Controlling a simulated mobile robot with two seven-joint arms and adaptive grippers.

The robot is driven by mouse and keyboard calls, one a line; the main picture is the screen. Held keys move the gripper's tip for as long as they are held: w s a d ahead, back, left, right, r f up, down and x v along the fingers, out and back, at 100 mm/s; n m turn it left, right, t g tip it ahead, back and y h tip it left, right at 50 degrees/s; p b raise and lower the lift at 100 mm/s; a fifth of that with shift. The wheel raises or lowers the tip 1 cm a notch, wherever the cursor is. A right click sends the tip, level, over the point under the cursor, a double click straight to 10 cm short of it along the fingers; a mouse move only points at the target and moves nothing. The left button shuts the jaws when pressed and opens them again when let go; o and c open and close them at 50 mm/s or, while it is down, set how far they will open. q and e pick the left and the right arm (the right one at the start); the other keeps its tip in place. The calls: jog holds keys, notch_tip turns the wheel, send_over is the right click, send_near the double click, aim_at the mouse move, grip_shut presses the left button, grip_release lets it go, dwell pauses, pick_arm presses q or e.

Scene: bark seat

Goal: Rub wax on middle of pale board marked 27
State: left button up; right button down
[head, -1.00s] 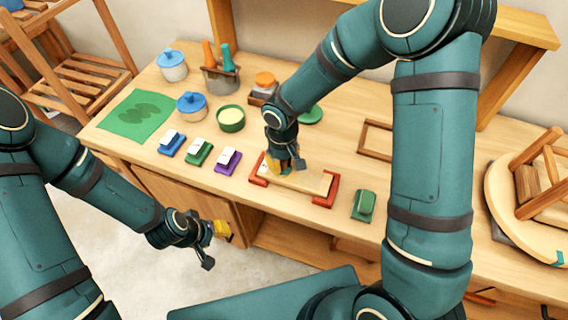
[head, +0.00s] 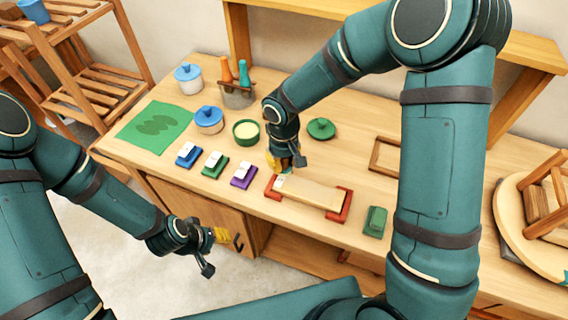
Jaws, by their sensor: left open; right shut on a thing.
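The pale board (head: 312,193) lies on the bench between two red end holders (head: 341,207). A small white label is at its left end, too small to read. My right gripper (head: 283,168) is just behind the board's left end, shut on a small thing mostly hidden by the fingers. I cannot tell whether that thing touches the board. A green bowl (head: 246,134) with pale yellow contents stands behind and left of the board. My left gripper (head: 212,250) is open and empty, in front of the bench and above the floor.
Blue, green and purple blocks (head: 243,175) with white tops stand left of the board. A green block (head: 375,221) is to its right. A wooden frame (head: 386,155) and a round green thing (head: 321,129) lie behind. Blue-lidded pots (head: 208,120) stand at back left.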

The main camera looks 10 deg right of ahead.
jog(key=shift+r+p, duration=0.7)
jog(key=shift+r, duration=0.6)
jog(key=shift+d, duration=0.1)
